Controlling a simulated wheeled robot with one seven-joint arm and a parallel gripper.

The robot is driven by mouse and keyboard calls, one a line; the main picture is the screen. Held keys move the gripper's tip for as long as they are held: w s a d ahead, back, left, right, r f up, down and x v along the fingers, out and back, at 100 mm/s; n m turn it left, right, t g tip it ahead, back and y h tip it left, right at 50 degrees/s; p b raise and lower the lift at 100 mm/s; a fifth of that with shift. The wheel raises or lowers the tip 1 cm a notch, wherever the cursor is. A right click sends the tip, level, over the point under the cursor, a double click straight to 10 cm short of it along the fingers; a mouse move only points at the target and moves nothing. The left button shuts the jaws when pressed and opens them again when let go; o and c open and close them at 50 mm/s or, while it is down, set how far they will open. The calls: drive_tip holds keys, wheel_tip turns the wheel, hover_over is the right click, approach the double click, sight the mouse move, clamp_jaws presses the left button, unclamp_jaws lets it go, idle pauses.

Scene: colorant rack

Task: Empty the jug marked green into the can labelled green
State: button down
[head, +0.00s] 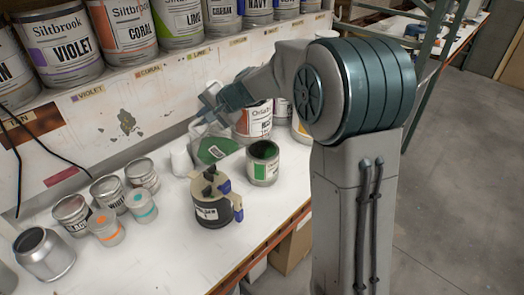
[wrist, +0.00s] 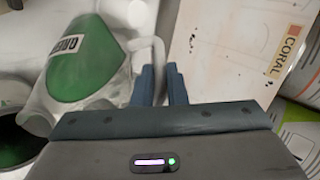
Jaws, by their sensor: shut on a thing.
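The jug marked green (wrist: 85,60) is pale and translucent, with green inside and a white label. My gripper (wrist: 163,80) is shut on its handle at the jug's right side in the wrist view. In the head view the jug (head: 215,148) hangs tilted below my gripper (head: 203,113), left of an open can (head: 263,163) with green inside. That can's dark-green opening also shows at the lower left of the wrist view (wrist: 15,145), close to the jug's lower end. I cannot tell whether anything is flowing, and the can's label is not readable.
A dark pot (head: 212,212) with a tan top and blue clamps stands in front. Small cans (head: 72,213) and an open metal can (head: 45,253) stand at left. A white vessel (head: 181,162) stands behind. Large cans line the shelf (head: 160,78).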

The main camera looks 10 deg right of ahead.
drive_tip(key=shift+s+d+r+m+t+y+b, duration=0.15)
drive_tip(key=shift+d+r+y+b, duration=0.45)
drive_tip(key=shift+b, duration=0.35)
drive_tip(key=shift+s+d+r+m+t+y+b, duration=0.15)
drive_tip(key=shift+d+r+y+b, duration=0.35)
drive_tip(key=shift+b, duration=0.45)
idle(1.0)
drive_tip(key=shift+s+d+r+t+y+b, duration=0.25)
drive_tip(key=shift+d+r+t+y+b, duration=0.15)
drive_tip(key=shift+d+r+y+b, duration=0.55)
idle(4.2)
